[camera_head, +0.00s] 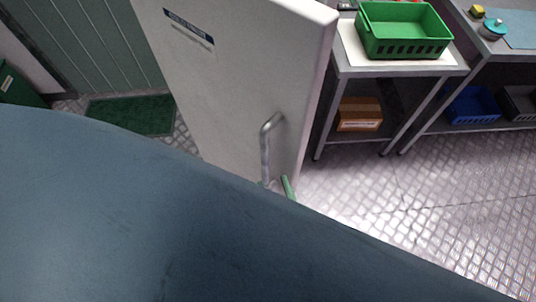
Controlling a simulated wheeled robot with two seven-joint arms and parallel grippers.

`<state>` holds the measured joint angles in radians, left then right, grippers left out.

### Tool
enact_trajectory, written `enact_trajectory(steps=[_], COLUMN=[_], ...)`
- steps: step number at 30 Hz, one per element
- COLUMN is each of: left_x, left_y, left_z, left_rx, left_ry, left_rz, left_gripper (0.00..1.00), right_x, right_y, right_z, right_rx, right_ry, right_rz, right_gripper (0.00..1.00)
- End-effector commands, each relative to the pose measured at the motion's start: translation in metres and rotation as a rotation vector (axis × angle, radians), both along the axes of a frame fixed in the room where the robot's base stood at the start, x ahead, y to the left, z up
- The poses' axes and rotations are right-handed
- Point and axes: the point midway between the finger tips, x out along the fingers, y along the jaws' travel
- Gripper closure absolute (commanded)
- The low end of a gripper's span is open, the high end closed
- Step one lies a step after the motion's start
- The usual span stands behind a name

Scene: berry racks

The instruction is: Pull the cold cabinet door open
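The white cold cabinet door (225,75) stands at the upper middle, with a dark label strip near its top and its thick pale edge on the right. Its grey metal bar handle (265,150) is upright near the right edge. My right gripper (276,186) is at the handle's lower end. One green finger shows just right of the handle, and a small green bit shows at the handle's foot. The rest of it is hidden behind a close blue part of my own body, so its grip is unclear. My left gripper is not in view.
A metal table (400,71) right of the door bears a green crate (403,48), with a cardboard box (359,114) on its lower shelf. Another bench with blue bins (473,104) stands farther right. The metal floor (400,205) right of the door is clear. A green mat (132,115) lies left.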

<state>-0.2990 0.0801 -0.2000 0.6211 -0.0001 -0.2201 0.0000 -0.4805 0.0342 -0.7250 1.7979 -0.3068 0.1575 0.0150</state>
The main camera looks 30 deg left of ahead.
Motion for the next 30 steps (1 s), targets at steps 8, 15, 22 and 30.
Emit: enact_trajectory(steps=[8, 15, 22, 30], left_x=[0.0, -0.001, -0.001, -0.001], left_y=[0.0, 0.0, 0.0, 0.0], left_z=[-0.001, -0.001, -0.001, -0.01], left_rx=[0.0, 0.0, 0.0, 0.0], left_ry=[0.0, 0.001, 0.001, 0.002], left_rz=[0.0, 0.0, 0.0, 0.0], left_gripper=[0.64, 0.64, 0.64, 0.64], right_x=[-0.034, -0.04, -0.039, -0.032], right_y=[-0.03, -0.035, -0.035, -0.075], right_z=[0.0, 0.0, -0.003, -0.138], right_rx=[0.001, 0.001, -0.003, -0.205], right_ry=[0.001, -0.001, 0.004, 0.231], right_rz=[0.0, 0.0, -0.001, -0.045], right_gripper=[0.65, 0.65, 0.75, 1.0])
